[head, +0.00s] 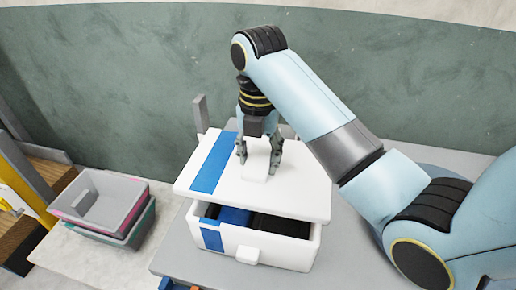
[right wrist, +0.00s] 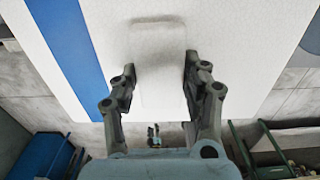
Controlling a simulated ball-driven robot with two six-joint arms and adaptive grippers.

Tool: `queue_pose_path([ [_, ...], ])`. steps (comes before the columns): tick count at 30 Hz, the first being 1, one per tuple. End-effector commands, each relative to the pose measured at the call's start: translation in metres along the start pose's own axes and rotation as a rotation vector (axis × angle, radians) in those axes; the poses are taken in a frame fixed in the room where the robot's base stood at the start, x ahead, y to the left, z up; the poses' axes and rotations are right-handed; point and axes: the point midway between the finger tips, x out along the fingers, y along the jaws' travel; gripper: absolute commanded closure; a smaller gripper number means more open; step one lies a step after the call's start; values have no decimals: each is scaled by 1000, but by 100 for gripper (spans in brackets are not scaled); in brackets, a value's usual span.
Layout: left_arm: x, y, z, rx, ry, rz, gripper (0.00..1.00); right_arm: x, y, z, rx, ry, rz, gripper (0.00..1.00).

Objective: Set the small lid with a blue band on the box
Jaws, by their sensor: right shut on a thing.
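The white lid with a blue band (head: 300,193) is over the white box (head: 277,250) in the head view, set toward the back. My right gripper (head: 258,163) is shut on the raised white handle of the lid, with a finger on each side. The lid and its blue band also fill the top of the right wrist view (right wrist: 240,60). The front of the box is uncovered, and a blue thing and dark things show inside. Whether the lid touches the back rim is hidden. The box also has a blue band on its front left. My left gripper is not in view.
The box stands on a grey table (head: 345,262). Stacked grey, pink and green trays (head: 98,200) stand to the left on a pale surface. A grey upright post (head: 200,114) rises behind the lid. A green wall closes off the back.

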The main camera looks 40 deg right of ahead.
Motion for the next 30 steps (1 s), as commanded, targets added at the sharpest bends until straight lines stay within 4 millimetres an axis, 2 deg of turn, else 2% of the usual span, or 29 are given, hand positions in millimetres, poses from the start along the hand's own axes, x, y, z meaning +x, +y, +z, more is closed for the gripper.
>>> queue_pose_path([
  [5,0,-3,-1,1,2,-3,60,0,0,0,0,0,-1,80],
  [11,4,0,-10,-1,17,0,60,10,0,0,0,1,-2,80],
  [15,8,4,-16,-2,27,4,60,22,0,0,0,1,-2,80],
  [30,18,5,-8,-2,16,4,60,65,0,0,0,1,-2,80],
])
